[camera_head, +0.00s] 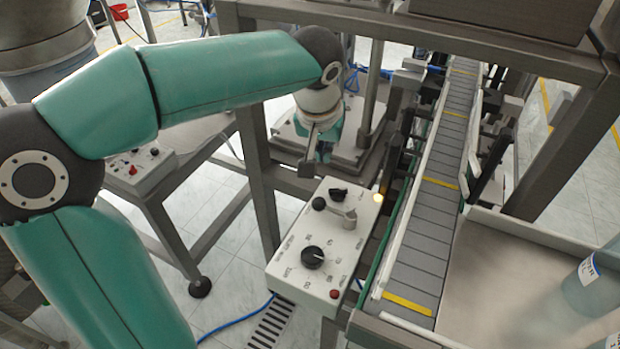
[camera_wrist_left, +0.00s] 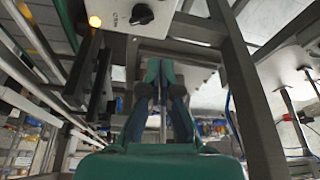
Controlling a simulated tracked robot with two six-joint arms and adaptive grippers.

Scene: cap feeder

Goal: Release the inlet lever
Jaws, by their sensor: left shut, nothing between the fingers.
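A white control box (camera_head: 325,245) stands in the middle of the head view. On its top is a grey lever (camera_head: 341,212) with a black ball at its left end, the only lever I can make out there. The lettering is too small to read. My left gripper (camera_head: 326,150) is beyond the far edge of the box, apart from the lever, partly hidden by its own wrist. In the left wrist view its green fingers (camera_wrist_left: 161,70) are together and empty, below the box's edge (camera_wrist_left: 125,28). My right gripper does not show.
The box also carries a large black dial (camera_head: 312,257), a smaller black knob (camera_head: 338,194), a red button (camera_head: 335,294) and a lit yellow lamp (camera_head: 378,198). A conveyor (camera_head: 425,220) runs close on the right. A frame post (camera_head: 258,170) stands left of the gripper.

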